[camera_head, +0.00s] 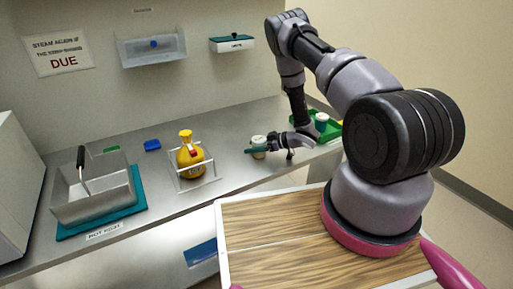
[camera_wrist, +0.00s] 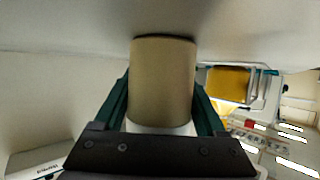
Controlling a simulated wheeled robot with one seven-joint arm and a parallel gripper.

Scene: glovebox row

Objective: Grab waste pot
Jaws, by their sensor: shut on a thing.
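The likely waste pot is a small tan pot with a white part (camera_head: 259,143), upright at the bench in the head view. It fills the middle of the wrist view (camera_wrist: 163,82), between two dark green fingers. My gripper (camera_head: 258,149) is shut on this pot from the side. The head view does not show clearly whether the pot's base touches the bench. Its label, if any, cannot be read.
A yellow container (camera_head: 189,155) stands in a clear rack left of my gripper. A grey metal tray (camera_head: 95,196) with a dark-handled tool sits on a teal mat at far left. A green tray (camera_head: 331,127) with another small pot is behind my arm at right.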

